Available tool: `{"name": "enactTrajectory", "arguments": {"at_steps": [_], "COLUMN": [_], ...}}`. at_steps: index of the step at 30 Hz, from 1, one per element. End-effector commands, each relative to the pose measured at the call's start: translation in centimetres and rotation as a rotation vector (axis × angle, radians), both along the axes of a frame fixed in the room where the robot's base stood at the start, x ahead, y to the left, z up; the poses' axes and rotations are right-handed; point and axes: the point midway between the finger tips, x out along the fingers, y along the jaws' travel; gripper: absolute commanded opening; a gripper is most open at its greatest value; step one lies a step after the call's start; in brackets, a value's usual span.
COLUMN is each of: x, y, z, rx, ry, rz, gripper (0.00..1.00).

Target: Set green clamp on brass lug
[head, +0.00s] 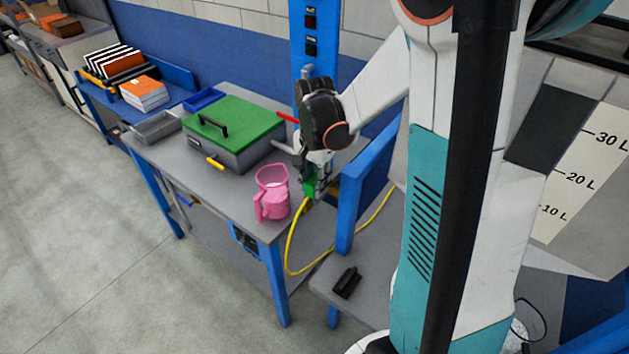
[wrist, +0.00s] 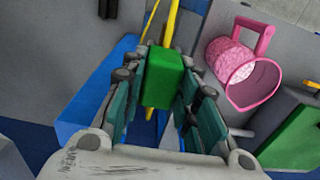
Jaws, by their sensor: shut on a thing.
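My gripper (head: 313,188) is over the right end of the grey workbench, beside the blue post. It is shut on the green clamp (wrist: 163,78), a green block between the finger pads in the wrist view. In the head view only a small part of the green clamp (head: 308,186) shows below my wrist. A yellow cable (head: 290,246) hangs in a loop below the clamp, and yellow also shows beyond the clamp in the wrist view. I cannot make out the brass lug for sure in either view.
A pink jug (head: 272,194) stands close left of my gripper; it also shows in the wrist view (wrist: 243,72). Behind it is a grey box with a green lid (head: 238,135). A blue post (head: 349,208) is close on the right. A black object (head: 346,283) lies on the lower grey surface.

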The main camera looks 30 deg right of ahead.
Motion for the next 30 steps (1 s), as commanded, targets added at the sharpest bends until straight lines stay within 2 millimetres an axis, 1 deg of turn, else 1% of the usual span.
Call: {"name": "enactTrajectory", "arguments": {"at_steps": [9,30], "x": [0.0,0.0], "y": [0.0,0.0], "z": [0.0,-1.0], "rx": [0.0,0.0], "ry": [0.0,0.0], "rz": [0.0,0.0], "gripper": [0.0,0.0]}}
